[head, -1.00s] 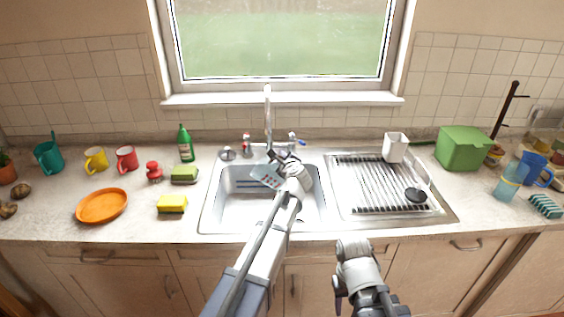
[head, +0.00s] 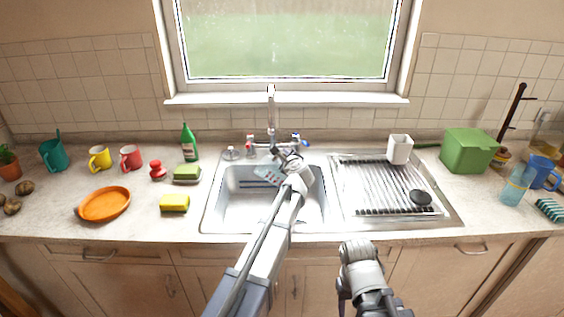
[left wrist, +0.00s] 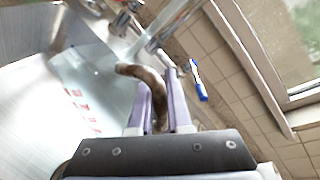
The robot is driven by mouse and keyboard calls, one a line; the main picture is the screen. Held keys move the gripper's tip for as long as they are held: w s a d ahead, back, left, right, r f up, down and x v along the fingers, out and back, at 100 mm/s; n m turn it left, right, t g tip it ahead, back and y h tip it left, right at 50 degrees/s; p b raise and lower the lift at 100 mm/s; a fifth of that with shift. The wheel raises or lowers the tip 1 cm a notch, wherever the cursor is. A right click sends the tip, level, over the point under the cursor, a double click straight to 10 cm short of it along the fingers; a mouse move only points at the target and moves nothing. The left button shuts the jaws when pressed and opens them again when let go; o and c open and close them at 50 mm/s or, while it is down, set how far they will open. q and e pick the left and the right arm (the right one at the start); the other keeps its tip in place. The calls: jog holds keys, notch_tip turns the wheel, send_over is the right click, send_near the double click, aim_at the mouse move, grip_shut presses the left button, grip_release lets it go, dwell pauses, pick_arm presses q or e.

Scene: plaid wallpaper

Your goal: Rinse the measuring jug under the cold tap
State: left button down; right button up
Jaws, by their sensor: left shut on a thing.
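The clear measuring jug (head: 268,175) with red marks is over the sink basin, just below the tap spout (head: 271,112). It looks tilted. In the left wrist view the jug (left wrist: 85,95) is left of my fingers, and its dark brown curved handle (left wrist: 152,88) lies between them. My left gripper (head: 285,160) is shut on that handle. The cold tap's blue lever (head: 305,143) is right of the spout; it also shows in the left wrist view (left wrist: 200,92). I cannot tell whether water runs. My right arm shows at the bottom; its gripper is out of view.
The steel sink basin (head: 222,215) is under the jug. Right of it a draining rack (head: 375,190) has a white cup (head: 400,149) and a black round item (head: 420,197). A red tap handle (head: 250,142) is left of the spout.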

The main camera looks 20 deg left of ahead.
pick_arm(q)
jog(key=shift+d, duration=0.1)
jog(key=shift+w+d, duration=0.1)
jog(key=shift+d, duration=0.3)
jog(key=shift+a, duration=0.2)
jog(key=shift+a, duration=0.35)
jog(key=shift+d, duration=0.15)
dwell(0.4)
jog(key=shift+d, duration=0.4)
jog(key=shift+a, duration=0.2)
jog(key=shift+a, duration=0.35)
jog(key=shift+d, duration=0.15)
dwell(0.3)
